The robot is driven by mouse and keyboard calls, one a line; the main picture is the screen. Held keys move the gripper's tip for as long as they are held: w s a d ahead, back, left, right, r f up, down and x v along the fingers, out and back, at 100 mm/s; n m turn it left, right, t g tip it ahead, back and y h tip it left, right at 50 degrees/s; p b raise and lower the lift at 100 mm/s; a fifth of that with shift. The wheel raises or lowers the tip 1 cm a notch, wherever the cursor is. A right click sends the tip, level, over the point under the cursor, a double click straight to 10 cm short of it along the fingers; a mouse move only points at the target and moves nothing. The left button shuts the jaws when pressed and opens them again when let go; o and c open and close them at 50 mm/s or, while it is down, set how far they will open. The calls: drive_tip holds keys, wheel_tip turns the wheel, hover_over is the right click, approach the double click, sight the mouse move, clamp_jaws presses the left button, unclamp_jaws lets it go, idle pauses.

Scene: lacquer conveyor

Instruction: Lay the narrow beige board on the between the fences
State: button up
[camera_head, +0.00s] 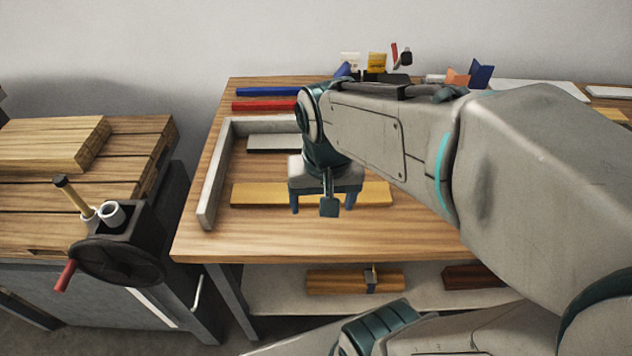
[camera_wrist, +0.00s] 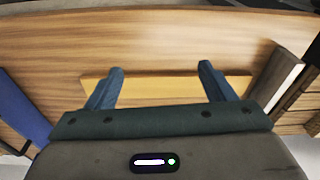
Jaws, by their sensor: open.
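A narrow beige board (camera_head: 260,196) lies flat on the workbench, running left to right near the front, to the right of a grey fence (camera_head: 213,175). The fence has a long left side and a back side meeting at a corner. My gripper (camera_head: 323,207) is over the board, fingers pointing down, open and with nothing held. In the wrist view the board (camera_wrist: 165,90) runs across between the two spread fingers of my gripper (camera_wrist: 160,75). I cannot tell whether the fingers touch the board. My arm hides part of the bench to the right.
A grey board (camera_head: 272,144) lies near the back fence. Blue (camera_head: 268,91) and red (camera_head: 262,105) bars lie behind it. A pallet with wood (camera_head: 45,145) and a crank wheel (camera_head: 118,258) stand left. A blue piece (camera_wrist: 20,112) shows at the wrist view's left. The front bench strip is clear.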

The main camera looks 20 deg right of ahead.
drive_tip(key=shift+s+d+f+n+t, duration=0.1)
drive_tip(key=shift+s+f+n+t, duration=0.1)
drive_tip(key=shift+s+n, duration=0.4)
drive_tip(key=shift+s+d+f+n+t, duration=0.15)
drive_tip(key=shift+s+n, duration=0.15)
drive_tip(key=shift+n, duration=0.5)
drive_tip(key=shift+a, duration=0.1)
wheel_tip(320, 180, up, 9)
drive_tip(key=p, duration=0.8)
drive_tip(key=shift+d+t, duration=0.2)
drive_tip(key=shift+t, duration=0.15)
